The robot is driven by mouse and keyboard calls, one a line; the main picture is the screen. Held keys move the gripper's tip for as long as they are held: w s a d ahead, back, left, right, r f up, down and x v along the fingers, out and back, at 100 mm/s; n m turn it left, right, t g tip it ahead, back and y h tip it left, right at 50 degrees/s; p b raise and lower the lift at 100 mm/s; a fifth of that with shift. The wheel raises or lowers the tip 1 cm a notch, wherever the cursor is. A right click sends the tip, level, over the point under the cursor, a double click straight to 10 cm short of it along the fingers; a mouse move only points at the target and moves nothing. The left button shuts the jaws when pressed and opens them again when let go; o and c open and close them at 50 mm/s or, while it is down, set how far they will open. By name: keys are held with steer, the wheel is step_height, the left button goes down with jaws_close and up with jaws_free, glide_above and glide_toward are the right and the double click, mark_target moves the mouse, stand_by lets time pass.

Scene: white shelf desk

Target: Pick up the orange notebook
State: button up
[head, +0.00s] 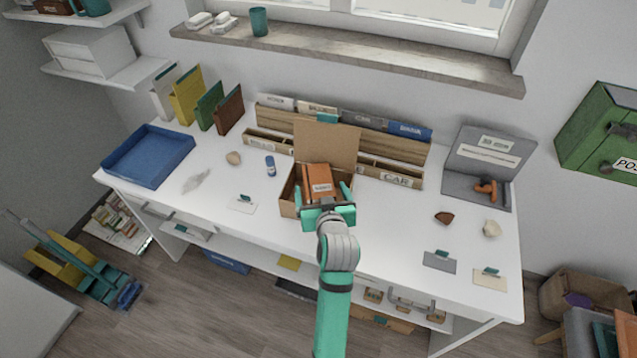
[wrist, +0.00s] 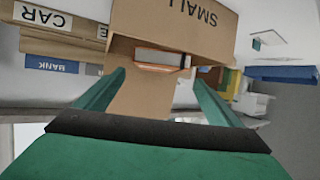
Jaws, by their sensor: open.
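The orange notebook (head: 318,180) stands in an open cardboard box (head: 288,192) on the desk, with a pale label facing up. In the wrist view the orange edge and white pages of the notebook (wrist: 163,60) show in the box opening, between the fingers in the picture. The box (wrist: 172,20) carries the word SMALL. My gripper (head: 327,206) is at the near side of the box, open, and its fingers (wrist: 157,80) are spread with nothing between them. The gripper hides the near lower part of the box.
A wooden sorter (head: 390,177) with labelled slots stands behind the box. A blue tray (head: 150,160) is at the left, and a grey open case (head: 462,190) is at the right. A blue-capped bottle (head: 270,166) stands left of the box.

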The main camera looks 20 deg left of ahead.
mark_target(319, 183)
steer(key=shift+f+x, duration=0.15)
steer(key=shift+x, duration=1.3)
steer(key=shift+f+x, duration=0.1)
steer(key=shift+x, duration=1.35)
steer(key=shift+d, duration=0.15)
steer(key=c, duration=1.3)
steer(key=shift+c, duration=0.2)
steer(key=shift+r, duration=0.1)
steer(key=shift+s+r, duration=0.1)
steer(key=shift+r, duration=0.5)
step_height(319, 183, up, 2)
steer(key=shift+s+d+r, duration=0.1)
steer(key=s+r, duration=0.2)
steer(key=s+d+r, duration=0.1)
steer(key=s+r, duration=0.1)
steer(key=r, duration=0.1)
steer(key=shift+s, duration=0.1)
steer(key=a+v, duration=0.1)
steer(key=v, duration=0.9)
steer(key=shift+s+a+r, duration=0.25)
steer(key=shift+s, duration=0.1)
